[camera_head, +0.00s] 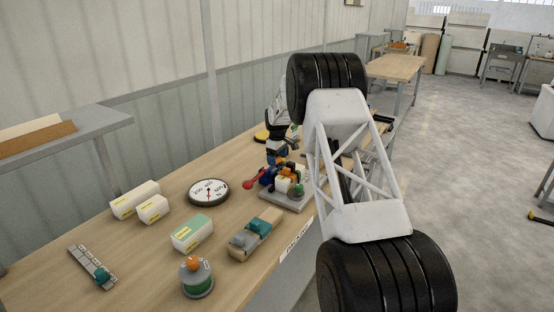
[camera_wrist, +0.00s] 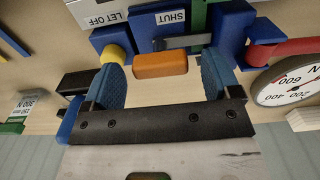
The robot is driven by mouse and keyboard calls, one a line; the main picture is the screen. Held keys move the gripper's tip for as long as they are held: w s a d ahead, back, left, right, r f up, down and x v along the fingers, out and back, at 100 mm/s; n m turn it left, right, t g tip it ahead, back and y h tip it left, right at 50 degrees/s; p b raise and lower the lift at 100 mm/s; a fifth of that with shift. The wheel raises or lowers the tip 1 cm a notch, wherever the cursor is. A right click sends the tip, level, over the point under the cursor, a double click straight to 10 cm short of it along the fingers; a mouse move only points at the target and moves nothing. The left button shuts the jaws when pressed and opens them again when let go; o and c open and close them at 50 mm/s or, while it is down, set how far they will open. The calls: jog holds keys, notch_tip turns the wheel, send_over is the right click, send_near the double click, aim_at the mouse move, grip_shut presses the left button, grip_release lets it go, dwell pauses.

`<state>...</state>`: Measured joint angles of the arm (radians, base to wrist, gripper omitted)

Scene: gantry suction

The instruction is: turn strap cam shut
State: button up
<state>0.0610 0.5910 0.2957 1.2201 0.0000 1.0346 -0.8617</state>
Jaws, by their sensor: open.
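The strap fixture (camera_head: 287,186) stands on the bench in the head view, a cluster of blue, white and orange parts on a grey base. In the wrist view it carries a SHUT label (camera_wrist: 171,17) and a LET OFF label (camera_wrist: 102,20). An orange block (camera_wrist: 160,65), perhaps the cam's grip, lies between the blue fingers of my gripper (camera_wrist: 162,76). The fingers are open, with a gap on each side of the block. In the head view my gripper (camera_head: 276,160) is just behind the fixture, partly hidden. The cam's angle is unclear.
A round dial gauge (camera_head: 208,191) lies left of the fixture, near a red handle (camera_head: 258,178).

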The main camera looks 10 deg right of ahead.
aim_at(277, 159)
jog(key=shift+r, duration=3.65)
jog(key=shift+s+r, duration=0.1)
jog(key=shift+s+r, duration=0.2)
jog(key=shift+r, duration=0.05)
jog(key=s+a+r+m, duration=0.1)
jog(key=s+r+m, duration=0.1)
jog(key=s+r, duration=0.75)
jog(key=s+a+r+m+t, duration=0.15)
jog(key=s+r, duration=0.25)
jog(key=s, duration=1)
jog(key=s+a+r+m, duration=0.1)
jog(key=s+r, duration=0.5)
jog(key=s, duration=0.5)
jog(key=s+a+f+m, duration=0.1)
jog(key=s+f+m, duration=0.1)
jog(key=s, duration=1.7)
jog(key=s+a+f+m+t, duration=0.1)
jog(key=s+f+m, duration=0.2)
jog(key=s, duration=1.7)
jog(key=shift+s+a+f, duration=0.25)
jog(key=shift+f, duration=0.35)
